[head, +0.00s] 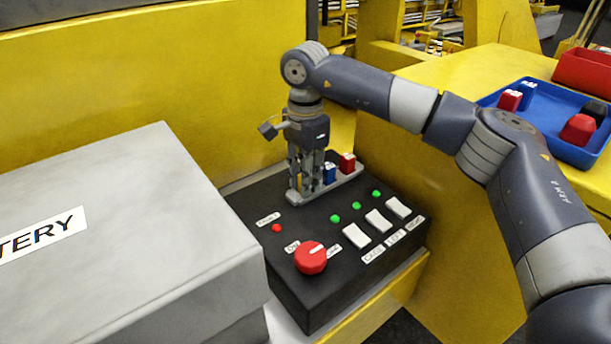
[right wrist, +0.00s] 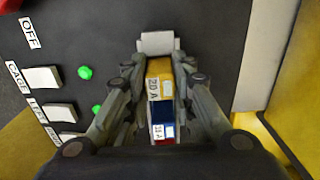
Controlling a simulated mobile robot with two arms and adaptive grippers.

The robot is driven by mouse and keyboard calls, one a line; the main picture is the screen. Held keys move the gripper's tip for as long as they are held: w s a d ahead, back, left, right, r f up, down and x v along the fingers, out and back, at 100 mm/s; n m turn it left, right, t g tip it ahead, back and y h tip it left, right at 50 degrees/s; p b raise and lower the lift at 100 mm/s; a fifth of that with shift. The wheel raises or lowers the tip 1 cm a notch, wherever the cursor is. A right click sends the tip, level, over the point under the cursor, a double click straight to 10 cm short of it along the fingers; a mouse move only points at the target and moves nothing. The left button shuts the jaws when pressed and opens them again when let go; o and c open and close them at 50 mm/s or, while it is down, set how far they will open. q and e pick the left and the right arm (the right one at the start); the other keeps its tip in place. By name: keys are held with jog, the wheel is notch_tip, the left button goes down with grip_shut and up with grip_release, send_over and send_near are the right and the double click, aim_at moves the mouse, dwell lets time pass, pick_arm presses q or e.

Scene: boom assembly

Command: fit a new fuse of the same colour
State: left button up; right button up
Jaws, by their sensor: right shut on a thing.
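In the head view a grey fuse strip (head: 345,183) lies along the back of a black control box (head: 305,283). A blue fuse (head: 330,173) and a red fuse (head: 347,163) stand in it. My right gripper (head: 308,190) points down over the strip's left end. In the right wrist view it is shut on a yellow fuse (right wrist: 159,82) marked 20 A, in line with the blue fuse (right wrist: 161,113). Whether the yellow fuse is fully seated cannot be told. My left gripper is not in view.
The box carries a red knob (head: 310,258), white switches, a lit-looking red lamp (head: 277,228) and green lamps (head: 357,206). A grey battery case (head: 130,240) stands at left.

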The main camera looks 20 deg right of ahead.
jog(key=shift+f, duration=0.25)
jog(key=o, duration=1)
notch_tip(320, 180, up, 12)
